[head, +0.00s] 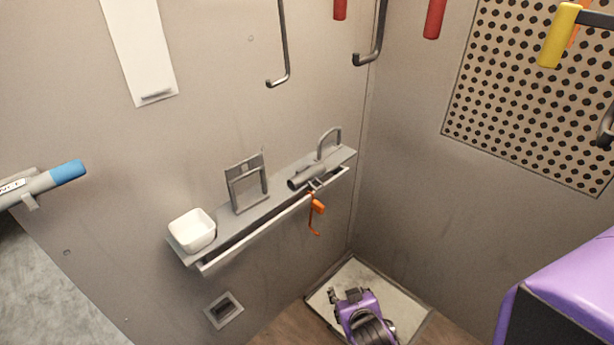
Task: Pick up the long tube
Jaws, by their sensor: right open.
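A long pale bar or tube (272,233) runs along the front edge of a narrow grey wall shelf (270,200). A short grey cylinder (303,179) lies at the shelf's right part. A grey tube-like piece with a blue end (68,172) and a label juts in from the left edge. I cannot tell for sure which of these is the long tube. My right gripper (343,293) is low in the picture, below the shelf and apart from it. It is open and empty. My left gripper is not in view.
The shelf also bears a white bowl (192,231), a grey frame (247,183) and a bent handle (330,140). An orange piece (316,208) hangs at its front. Hooks (284,50) and red pieces (434,18) hang above.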

